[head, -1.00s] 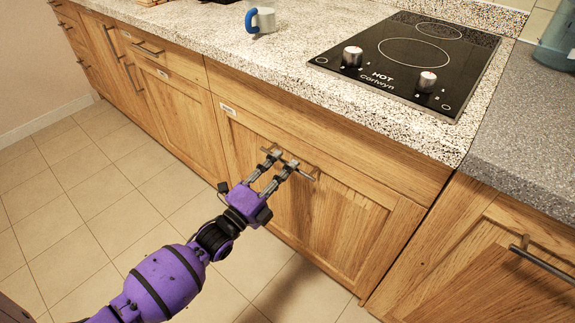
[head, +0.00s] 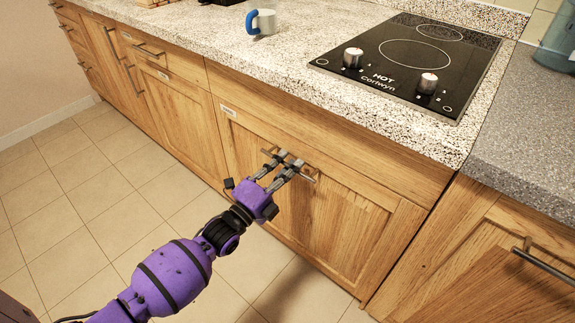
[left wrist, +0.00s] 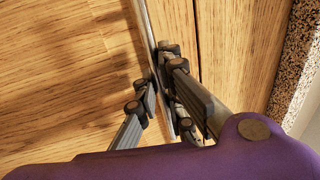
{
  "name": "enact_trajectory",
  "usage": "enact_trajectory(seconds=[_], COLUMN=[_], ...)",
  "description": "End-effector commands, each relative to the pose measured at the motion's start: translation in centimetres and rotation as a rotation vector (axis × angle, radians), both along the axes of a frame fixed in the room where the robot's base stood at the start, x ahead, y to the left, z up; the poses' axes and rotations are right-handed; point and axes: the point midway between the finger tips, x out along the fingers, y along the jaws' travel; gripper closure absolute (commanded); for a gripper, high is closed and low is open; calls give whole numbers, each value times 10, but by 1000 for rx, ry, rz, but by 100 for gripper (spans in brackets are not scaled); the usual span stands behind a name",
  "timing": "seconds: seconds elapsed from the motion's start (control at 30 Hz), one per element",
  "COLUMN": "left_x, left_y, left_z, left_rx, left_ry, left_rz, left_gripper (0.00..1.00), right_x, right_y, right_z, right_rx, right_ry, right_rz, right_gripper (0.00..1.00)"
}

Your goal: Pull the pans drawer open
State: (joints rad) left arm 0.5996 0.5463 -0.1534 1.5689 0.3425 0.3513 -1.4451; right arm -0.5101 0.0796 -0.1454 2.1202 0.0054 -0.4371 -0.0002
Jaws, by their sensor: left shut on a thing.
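The pans drawer front (head: 345,225) is the wide wooden panel below the hob. It looks closed, flush with the cabinet. A small label at its upper left is too small to read. Its metal bar handle (head: 309,178) runs along the upper part, partly hidden by my fingers. My left gripper (head: 287,160) is shut on this handle. In the left wrist view, the handle bar (left wrist: 145,22) passes between the fingers of my left gripper (left wrist: 160,78). My right gripper is not in view.
A black hob (head: 410,62) with two knobs and a mug with a blue handle (head: 263,21) are on the speckled counter (head: 240,58). Other cabinet fronts (head: 180,110) stand to the left. At right is another wooden front (head: 480,275) with a bar handle. The tiled floor (head: 110,190) in front is clear.

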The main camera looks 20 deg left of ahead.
Motion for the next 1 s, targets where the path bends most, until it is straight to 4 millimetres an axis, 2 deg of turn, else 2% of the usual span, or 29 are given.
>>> enact_trajectory(seconds=[0.17, 0.37, 0.57, 0.83, 1.0], left_x=[-3, -23, -65, -136, -181], left_y=[1, 8, 24, 49, 65], left_z=[0, 0, 2, 1, 0], left_rx=[0, 1, 1, 1, 1], left_ry=[1, 4, 5, 6, 7], left_rz=[0, 1, 2, 2, 3], left_gripper=[100, 100, 100, 100, 100], right_x=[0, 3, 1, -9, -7], right_y=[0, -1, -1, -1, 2], right_z=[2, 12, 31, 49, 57], right_rx=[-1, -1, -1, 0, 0], right_ry=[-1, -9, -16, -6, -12], right_rz=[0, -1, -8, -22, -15], right_gripper=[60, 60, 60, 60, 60])
